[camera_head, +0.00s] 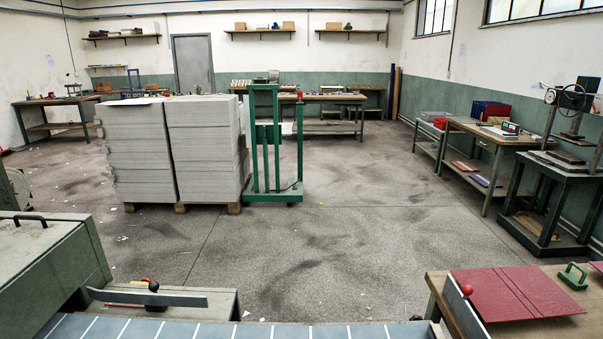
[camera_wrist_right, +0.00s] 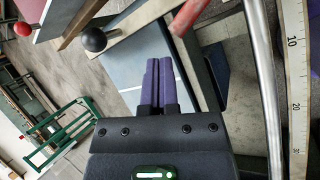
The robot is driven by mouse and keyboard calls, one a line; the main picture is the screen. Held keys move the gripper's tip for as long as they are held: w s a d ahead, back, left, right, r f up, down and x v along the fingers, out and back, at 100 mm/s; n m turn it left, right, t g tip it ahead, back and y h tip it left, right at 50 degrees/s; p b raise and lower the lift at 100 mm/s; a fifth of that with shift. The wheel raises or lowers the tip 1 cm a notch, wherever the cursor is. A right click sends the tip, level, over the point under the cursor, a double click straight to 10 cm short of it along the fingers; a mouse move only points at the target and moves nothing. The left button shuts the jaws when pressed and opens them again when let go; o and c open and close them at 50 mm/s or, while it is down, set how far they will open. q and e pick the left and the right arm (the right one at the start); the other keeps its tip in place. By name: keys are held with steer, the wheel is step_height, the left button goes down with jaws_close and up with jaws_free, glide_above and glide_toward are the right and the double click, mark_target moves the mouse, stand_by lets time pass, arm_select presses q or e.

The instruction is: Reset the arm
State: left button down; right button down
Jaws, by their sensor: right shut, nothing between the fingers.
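My right gripper (camera_wrist_right: 160,64) shows in the right wrist view, its purple fingers pressed together with nothing between them. The fingers lie over a pale grey-blue surface (camera_wrist_right: 140,50); I cannot tell how high above it. No arm or gripper shows in the head view. My left gripper is in neither view.
A dark knob (camera_wrist_right: 92,39), red handle (camera_wrist_right: 188,16) and ruler (camera_wrist_right: 296,90) surround my right gripper. The floor (camera_head: 320,235) is mostly clear.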

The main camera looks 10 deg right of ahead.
steer(key=s+a+r+m+y, duration=0.2)
steer(key=s+a+m+y, duration=0.6)
steer(key=s+a, duration=1)
steer(key=s+d+f+m+g+h+b, duration=0.1)
steer(key=s+f, duration=0.2)
steer(key=f, duration=0.7)
steer(key=s+d+f+h+b, duration=0.1)
steer(key=s+f, duration=0.1)
steer(key=f, duration=0.9)
steer(key=s+d+f+g, duration=0.1)
steer(key=s+d+f, duration=0.2)
steer(key=s+f, duration=0.7)
steer(key=shift+s+b, duration=0.45)
steer(key=shift+s, duration=0.75)
